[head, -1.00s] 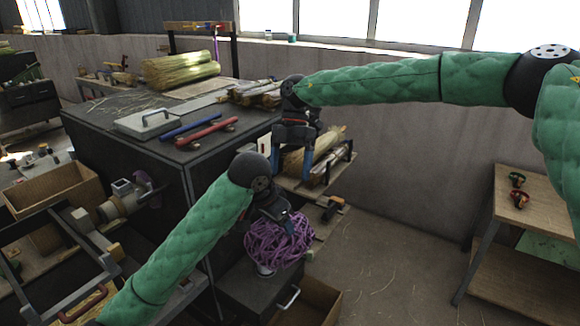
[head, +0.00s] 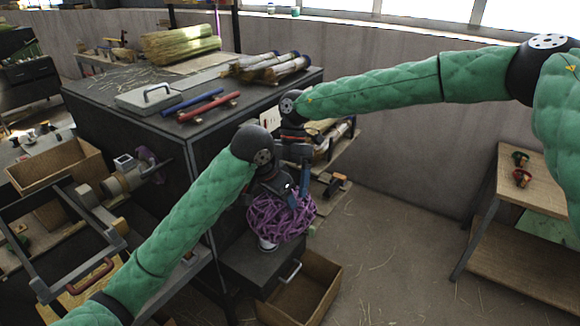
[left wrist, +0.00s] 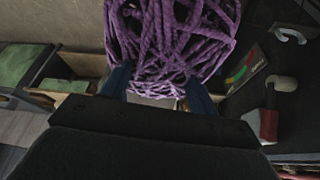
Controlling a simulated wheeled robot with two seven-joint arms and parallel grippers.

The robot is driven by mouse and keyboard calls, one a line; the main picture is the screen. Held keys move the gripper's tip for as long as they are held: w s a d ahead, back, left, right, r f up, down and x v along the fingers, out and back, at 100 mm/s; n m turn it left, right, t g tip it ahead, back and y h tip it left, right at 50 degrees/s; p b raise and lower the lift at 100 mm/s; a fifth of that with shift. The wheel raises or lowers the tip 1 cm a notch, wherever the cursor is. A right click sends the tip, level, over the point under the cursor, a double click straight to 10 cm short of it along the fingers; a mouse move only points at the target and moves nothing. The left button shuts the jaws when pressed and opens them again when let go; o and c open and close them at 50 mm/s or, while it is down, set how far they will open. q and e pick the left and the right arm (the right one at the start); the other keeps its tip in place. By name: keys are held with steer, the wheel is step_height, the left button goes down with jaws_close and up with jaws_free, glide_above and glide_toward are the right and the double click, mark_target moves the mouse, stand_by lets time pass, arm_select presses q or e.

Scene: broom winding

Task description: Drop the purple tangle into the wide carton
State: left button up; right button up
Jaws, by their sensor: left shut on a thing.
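The purple tangle (head: 281,216) is a loose ball of purple cord in the lower middle of the head view. My left gripper (head: 273,194) is shut on it from above; the left wrist view shows the tangle (left wrist: 170,40) between the blue fingers (left wrist: 158,88). My right gripper (head: 300,180) is close beside the tangle's upper right; its finger gap is partly hidden. An open brown carton (head: 318,285) stands on the floor below and right of the tangle. Another open brown carton (head: 75,160) is at the left; I cannot tell which is the wide one.
A dark cabinet (head: 225,270) with a pale handle is below the tangle. The large dark bench (head: 130,120) behind holds a grey case (head: 147,97), blue and red tubes, and straw bundles. A wooden table (head: 525,185) is at the right. The floor between is open.

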steer(key=shift+s+f, duration=0.3)
steer(key=shift+f, duration=0.35)
steer(key=c, duration=1.1)
arm_select(q)
steer(key=o, duration=1.4)
steer(key=shift+o, duration=0.2)
steer(key=shift+r, duration=0.1)
